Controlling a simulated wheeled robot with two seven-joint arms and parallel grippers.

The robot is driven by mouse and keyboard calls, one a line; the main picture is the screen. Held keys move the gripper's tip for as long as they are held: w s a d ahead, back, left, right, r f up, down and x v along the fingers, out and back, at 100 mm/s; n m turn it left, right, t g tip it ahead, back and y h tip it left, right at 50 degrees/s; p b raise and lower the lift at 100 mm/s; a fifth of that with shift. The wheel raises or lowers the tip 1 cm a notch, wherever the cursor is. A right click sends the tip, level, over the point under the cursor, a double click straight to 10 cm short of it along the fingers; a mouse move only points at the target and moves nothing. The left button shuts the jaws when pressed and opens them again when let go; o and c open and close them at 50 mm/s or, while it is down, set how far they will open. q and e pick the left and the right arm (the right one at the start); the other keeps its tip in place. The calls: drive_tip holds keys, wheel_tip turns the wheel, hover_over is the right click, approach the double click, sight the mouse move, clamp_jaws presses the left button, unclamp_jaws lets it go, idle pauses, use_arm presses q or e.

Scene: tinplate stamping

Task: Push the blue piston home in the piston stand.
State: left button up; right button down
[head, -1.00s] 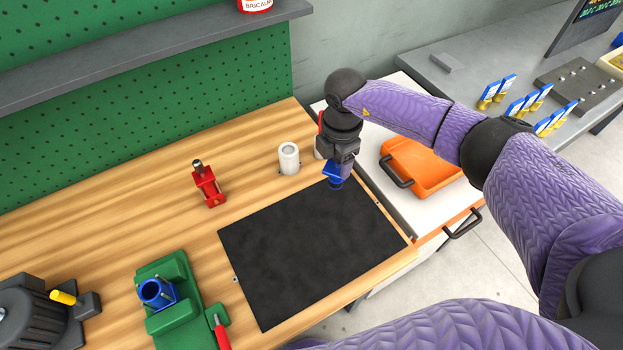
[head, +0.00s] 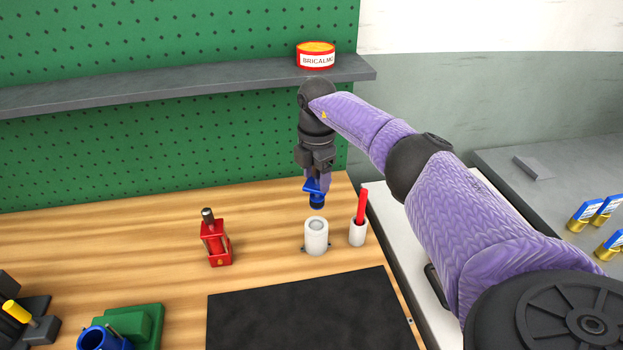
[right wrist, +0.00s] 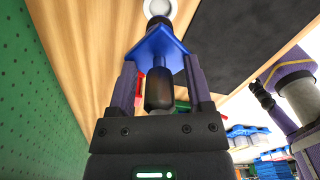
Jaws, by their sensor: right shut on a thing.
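The blue piston (head: 316,195) is held by my right gripper (head: 317,180), which is shut on it. The piston hangs upright, its dark lower end pointing down. It is a little above the white cylindrical piston stand (head: 316,237), whose round opening faces up; they look apart. In the right wrist view the blue flange (right wrist: 157,45) sits between my two fingers, with a dark rod running back towards the palm. The white rim of the stand (right wrist: 158,8) shows beyond it at the top edge.
A small white cup (head: 357,234) with a red tool stands close right of the stand. A red fixture (head: 215,240) is to the left. A black mat (head: 310,310) lies in front. A shelf (head: 190,85) with a labelled tin (head: 316,58) is behind, above the bench.

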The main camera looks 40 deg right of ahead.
sight(316, 197)
drive_tip(key=shift+r+p, duration=0.15)
drive_tip(key=shift+p, duration=0.25)
wheel_tip(316, 197, down, 5)
drive_tip(key=b, duration=0.2)
drive_tip(key=shift+b, duration=0.3)
drive_tip(key=shift+a+p, duration=0.1)
drive_tip(key=shift+p, duration=0.5)
idle(0.7)
drive_tip(key=shift+f+b, duration=0.55)
drive_tip(key=shift+f, duration=0.4)
idle(1.0)
unclamp_jaws()
